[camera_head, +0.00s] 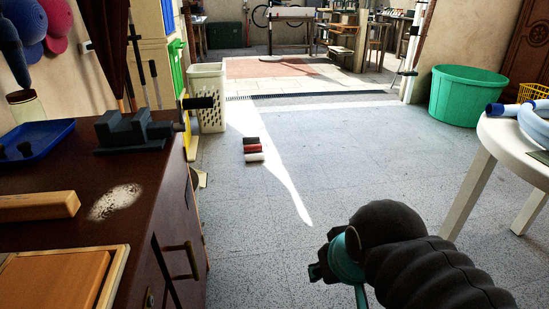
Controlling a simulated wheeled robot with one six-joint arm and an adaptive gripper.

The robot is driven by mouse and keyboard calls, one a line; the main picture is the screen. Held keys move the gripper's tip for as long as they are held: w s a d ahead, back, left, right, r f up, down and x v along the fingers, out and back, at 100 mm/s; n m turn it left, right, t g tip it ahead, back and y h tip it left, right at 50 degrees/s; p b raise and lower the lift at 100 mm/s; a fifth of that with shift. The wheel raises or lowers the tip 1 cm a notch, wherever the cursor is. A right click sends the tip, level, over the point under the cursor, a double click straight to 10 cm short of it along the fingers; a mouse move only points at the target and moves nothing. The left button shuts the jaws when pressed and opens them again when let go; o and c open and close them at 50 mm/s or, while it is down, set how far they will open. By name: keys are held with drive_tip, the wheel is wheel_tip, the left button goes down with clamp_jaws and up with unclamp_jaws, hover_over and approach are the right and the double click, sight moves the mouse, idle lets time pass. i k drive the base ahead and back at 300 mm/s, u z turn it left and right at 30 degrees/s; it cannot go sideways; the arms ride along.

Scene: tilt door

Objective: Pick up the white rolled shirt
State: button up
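Small rolled bundles lie side by side on the grey floor, in the middle of the head view. The white rolled shirt (255,157) is the nearest of them. A red roll (253,148) lies just behind it, and a dark roll (251,140) is behind the red one. They look close together or touching. My gripper (317,264) is at the lower middle right, at the end of my arm, well nearer to the camera and apart from the rolls. It is small and side-on, so its opening cannot be made out.
A dark workbench (150,215) with a vise (135,130) and blue tray (38,140) fills the left. A white perforated bin (207,100) stands beyond it. A green tub (466,97) and white round table (508,135) are at right. The floor between is clear.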

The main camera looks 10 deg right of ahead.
sight(258, 157)
drive_tip(key=z, duration=0.1)
drive_tip(key=i, duration=3.4)
drive_tip(key=u, duration=1)
drive_tip(key=i, duration=0.25)
drive_tip(key=u, duration=0.15)
